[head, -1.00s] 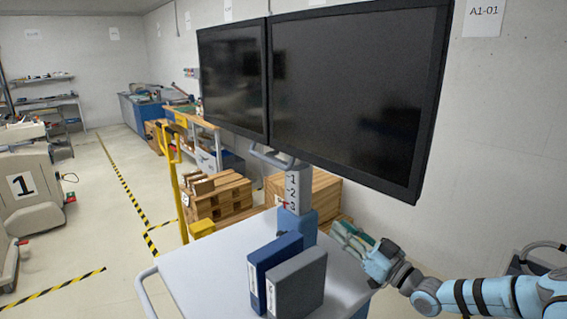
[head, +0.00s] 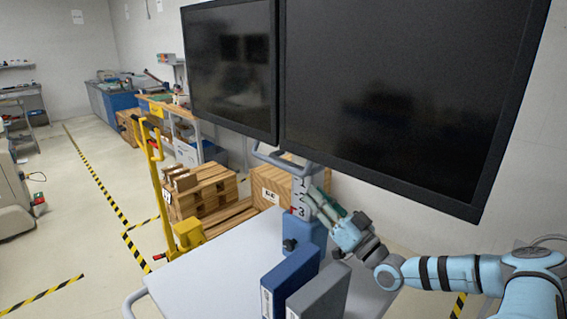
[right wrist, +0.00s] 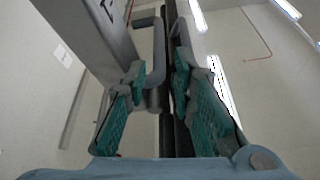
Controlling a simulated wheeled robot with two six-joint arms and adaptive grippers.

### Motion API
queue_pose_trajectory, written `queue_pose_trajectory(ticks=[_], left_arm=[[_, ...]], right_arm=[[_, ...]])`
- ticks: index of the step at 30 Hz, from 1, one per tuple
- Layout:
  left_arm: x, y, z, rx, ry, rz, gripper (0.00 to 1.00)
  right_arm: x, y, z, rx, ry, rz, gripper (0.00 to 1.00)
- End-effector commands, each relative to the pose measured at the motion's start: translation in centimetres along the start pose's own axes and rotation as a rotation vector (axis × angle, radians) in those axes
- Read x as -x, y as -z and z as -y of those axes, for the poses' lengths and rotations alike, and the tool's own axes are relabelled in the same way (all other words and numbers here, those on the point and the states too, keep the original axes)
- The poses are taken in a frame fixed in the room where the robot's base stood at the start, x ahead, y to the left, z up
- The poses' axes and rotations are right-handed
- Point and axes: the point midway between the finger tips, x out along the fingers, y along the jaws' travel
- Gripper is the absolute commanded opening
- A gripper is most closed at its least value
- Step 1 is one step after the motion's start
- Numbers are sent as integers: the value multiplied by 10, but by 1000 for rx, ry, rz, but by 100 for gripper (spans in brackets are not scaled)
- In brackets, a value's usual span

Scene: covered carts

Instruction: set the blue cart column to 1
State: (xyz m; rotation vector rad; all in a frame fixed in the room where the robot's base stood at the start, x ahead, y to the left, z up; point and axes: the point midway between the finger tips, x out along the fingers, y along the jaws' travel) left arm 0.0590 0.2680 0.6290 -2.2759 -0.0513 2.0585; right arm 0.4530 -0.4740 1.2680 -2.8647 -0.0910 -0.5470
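The cart's column has a blue lower sleeve (head: 305,236) and a grey inner post (head: 299,186) marked 1, 2, 3 from top down. A small red pointer (head: 290,210) at the sleeve's top sits by the 3. A black knob (head: 289,244) is on the sleeve's left side. A grey handle (head: 268,157) sits under the screens. My right gripper (head: 318,203) is just right of the post, below the handle, pointing up. In the right wrist view its green-padded fingers (right wrist: 157,82) are apart, with the grey handle bar (right wrist: 157,95) between them; contact is unclear. My left gripper is out of view.
Two large black screens (head: 395,90) overhang the column. A blue binder (head: 289,282) and a grey binder (head: 321,293) stand on the cart top (head: 205,265). A yellow pallet truck (head: 150,165) and wooden crates (head: 205,190) stand behind. Floor at left is open.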

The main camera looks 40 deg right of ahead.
Motion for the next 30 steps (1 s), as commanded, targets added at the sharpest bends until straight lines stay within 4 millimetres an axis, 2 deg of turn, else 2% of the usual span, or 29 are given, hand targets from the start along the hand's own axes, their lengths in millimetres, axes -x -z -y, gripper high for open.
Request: queue_pose_trajectory(ticks=[8,18,24,30], left_arm=[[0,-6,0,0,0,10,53],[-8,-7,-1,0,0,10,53],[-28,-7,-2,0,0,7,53],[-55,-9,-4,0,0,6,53]], right_arm=[[-6,8,-8,7,-15,-11,23],[-53,4,-6,3,-12,-8,23],[-83,0,-6,3,-11,-8,23],[-104,-3,-6,5,-3,-4,23]])
